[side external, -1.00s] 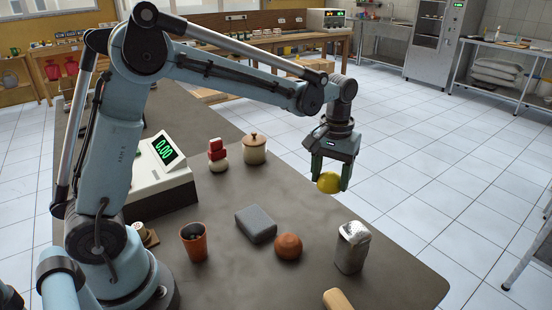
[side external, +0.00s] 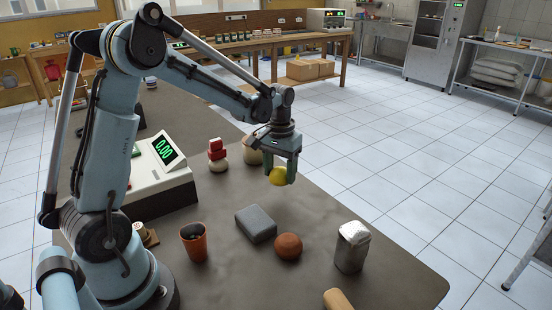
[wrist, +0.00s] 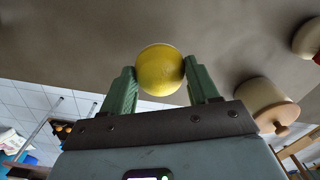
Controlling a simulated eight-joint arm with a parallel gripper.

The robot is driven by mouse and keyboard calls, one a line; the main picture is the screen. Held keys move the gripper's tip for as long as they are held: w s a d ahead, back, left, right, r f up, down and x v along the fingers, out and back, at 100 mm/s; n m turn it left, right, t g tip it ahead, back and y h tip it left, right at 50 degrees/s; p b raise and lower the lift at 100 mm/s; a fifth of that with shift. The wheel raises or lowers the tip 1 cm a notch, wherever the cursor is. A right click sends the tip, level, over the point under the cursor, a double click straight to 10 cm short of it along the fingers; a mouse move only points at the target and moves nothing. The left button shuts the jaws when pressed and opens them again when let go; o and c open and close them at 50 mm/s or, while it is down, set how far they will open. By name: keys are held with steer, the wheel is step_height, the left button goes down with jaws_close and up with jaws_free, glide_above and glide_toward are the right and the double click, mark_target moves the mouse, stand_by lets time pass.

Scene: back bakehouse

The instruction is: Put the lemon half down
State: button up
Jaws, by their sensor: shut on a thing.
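The lemon half (side external: 278,176) is yellow and rounded. My gripper (side external: 280,172) is shut on it and holds it above the far part of the dark counter (side external: 330,200), in front of the lidded pot. In the wrist view the lemon half (wrist: 160,70) sits between the two green fingers of my gripper (wrist: 161,80), with its round yellow skin towards the camera. Its cut face cannot be seen. The exact height above the counter is hard to tell.
The lidded pot (side external: 251,151) is partly hidden behind my gripper. A red-and-cream item (side external: 217,155) stands left of it. Counter right of my gripper is clear.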

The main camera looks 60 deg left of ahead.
mark_target(277, 192)
steer(key=shift+w+a+f, duration=0.2)
steer(key=shift+a+f, duration=0.3)
steer(key=shift+a, duration=0.3)
steer(key=shift+f, duration=2.05)
steer(key=shift+f, duration=0.1)
steer(key=o, duration=1.1)
